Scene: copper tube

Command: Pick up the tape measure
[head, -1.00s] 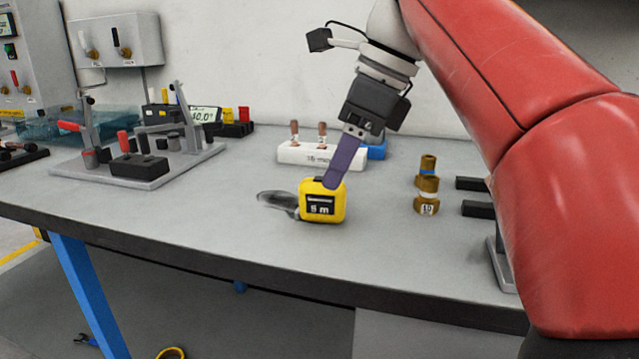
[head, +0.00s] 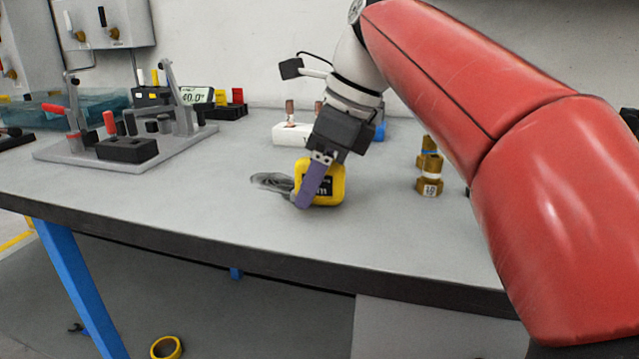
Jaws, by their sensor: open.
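The yellow tape measure (head: 334,184) stands on the grey workbench (head: 205,212), with its dark label partly covered. My gripper (head: 304,203) points down in front of it, and a purple finger crosses the tape measure's face. The gripper is open; only one finger shows clearly, and the other is hidden. I cannot tell whether the finger touches the tape measure.
A dark, shiny flat item (head: 270,181) lies just left of the tape measure. Brass fittings (head: 430,186) stand to the right. A white block (head: 291,134) is behind. A clamp fixture (head: 125,149) sits at the left. The bench front is clear.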

